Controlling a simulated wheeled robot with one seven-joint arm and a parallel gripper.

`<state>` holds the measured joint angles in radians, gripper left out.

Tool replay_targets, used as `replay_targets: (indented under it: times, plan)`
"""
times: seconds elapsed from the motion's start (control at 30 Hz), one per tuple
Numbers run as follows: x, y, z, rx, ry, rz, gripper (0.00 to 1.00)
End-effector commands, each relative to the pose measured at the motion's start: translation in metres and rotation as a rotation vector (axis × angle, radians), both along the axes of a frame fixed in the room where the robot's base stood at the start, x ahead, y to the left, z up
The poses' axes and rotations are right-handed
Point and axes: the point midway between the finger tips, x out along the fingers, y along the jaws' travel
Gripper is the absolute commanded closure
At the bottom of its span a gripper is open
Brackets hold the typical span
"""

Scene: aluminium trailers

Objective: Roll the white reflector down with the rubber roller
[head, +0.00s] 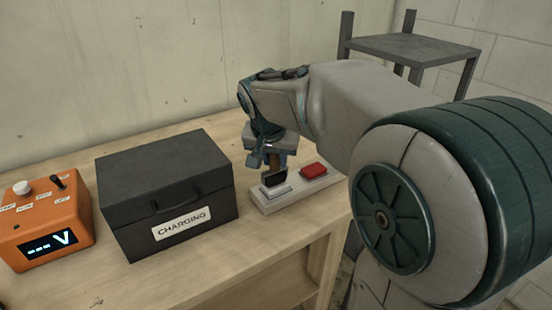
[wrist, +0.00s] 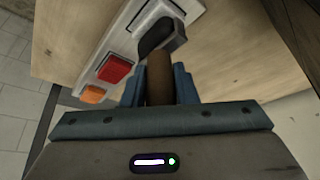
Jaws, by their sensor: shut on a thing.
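My gripper (head: 267,154) is shut on the brown handle (wrist: 161,82) of the rubber roller, with a blue finger on each side in the wrist view (wrist: 160,72). The roller's black head (head: 275,178) points down and lies over the white reflector (head: 279,191). In the wrist view the black head (wrist: 162,38) covers part of the white reflector's pale frame (wrist: 150,14); whether they touch is hard to tell. The reflector sits on a pale strip (head: 258,199) beside a red reflector (head: 313,170) and, in the wrist view, an orange one (wrist: 93,94).
A black box (head: 165,190) labelled CHARGING stands just left of the strip on the wooden bench (head: 205,285). An orange meter (head: 45,222) stands at the far left. A grey stand (head: 415,48) is behind my arm at the right. A bare wall closes off the back.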

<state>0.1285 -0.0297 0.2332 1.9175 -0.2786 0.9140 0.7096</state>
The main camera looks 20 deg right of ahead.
Motion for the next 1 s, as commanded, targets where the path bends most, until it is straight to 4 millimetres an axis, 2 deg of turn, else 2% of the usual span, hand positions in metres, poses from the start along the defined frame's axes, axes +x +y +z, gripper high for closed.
replay_targets:
  times: [0.53,1.0]
  plan:
    - [-0.0096,-0.0027,-0.0001,0.001,0.0,0.0,1.0]
    - [0.0001,0.0004,0.0,0.0,0.0,0.001,1.0]
